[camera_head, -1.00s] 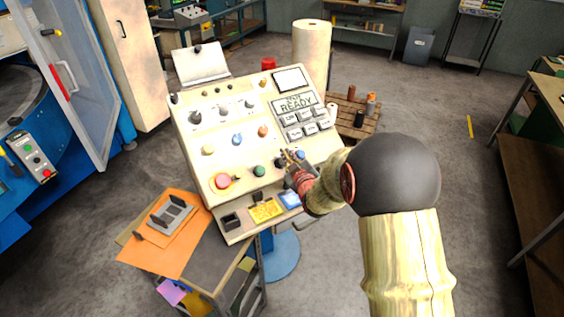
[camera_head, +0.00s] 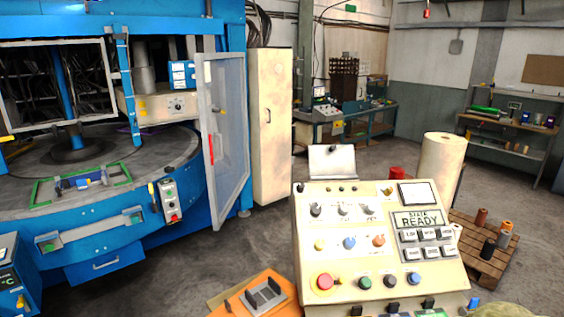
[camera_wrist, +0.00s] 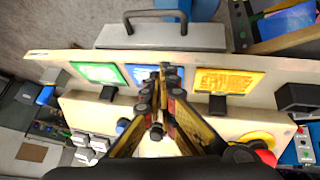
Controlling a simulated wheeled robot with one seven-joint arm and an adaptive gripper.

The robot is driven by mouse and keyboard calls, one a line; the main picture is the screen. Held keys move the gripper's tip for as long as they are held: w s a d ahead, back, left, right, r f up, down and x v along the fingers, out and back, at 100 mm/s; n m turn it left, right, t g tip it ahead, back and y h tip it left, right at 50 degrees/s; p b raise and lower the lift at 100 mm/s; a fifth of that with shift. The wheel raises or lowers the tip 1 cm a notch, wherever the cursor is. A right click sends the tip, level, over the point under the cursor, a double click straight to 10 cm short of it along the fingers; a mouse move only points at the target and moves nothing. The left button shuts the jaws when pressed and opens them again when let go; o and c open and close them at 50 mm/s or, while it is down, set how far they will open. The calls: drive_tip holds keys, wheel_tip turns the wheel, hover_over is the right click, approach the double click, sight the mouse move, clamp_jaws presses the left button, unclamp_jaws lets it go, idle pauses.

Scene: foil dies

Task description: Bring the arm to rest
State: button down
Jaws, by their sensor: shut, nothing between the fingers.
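My gripper (camera_wrist: 172,76) shows in the wrist view, its fingers drawn together at the tips with nothing held. It is over the front edge of the cream control console, which appears upside down there. A blue label (camera_wrist: 143,74) lies behind the fingertips, between a green label (camera_wrist: 98,73) and a yellow label (camera_wrist: 222,80). I cannot tell how far the fingertips are from the panel. In the head view only a pale piece of my arm shows at the bottom right; the gripper is out of frame. The console (camera_head: 380,262) stands there, its display reading READY.
A blue machine (camera_head: 105,225) with an open grey door (camera_head: 222,140) stands at the left. A wooden pallet (camera_head: 486,262) with spools is at the right.

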drive_tip(key=s+a+r+m+g+y, duration=0.1)
drive_tip(key=s+a+r+g, duration=0.1)
drive_tip(key=s+a+r, duration=0.6)
drive_tip(key=s+a+r+m+g+y, duration=0.1)
drive_tip(key=s+a+r+g, duration=0.3)
drive_tip(key=s, duration=0.6)
drive_tip(key=s+a+r+n+t, duration=0.1)
drive_tip(key=s+a+r+t, duration=0.1)
drive_tip(key=r, duration=0.3)
drive_tip(key=s+a+r+t, duration=0.2)
drive_tip(key=s+a+r, duration=0.1)
drive_tip(key=r, duration=0.3)
drive_tip(key=shift+r+n+t, duration=0.3)
drive_tip(key=shift+n+t, duration=0.1)
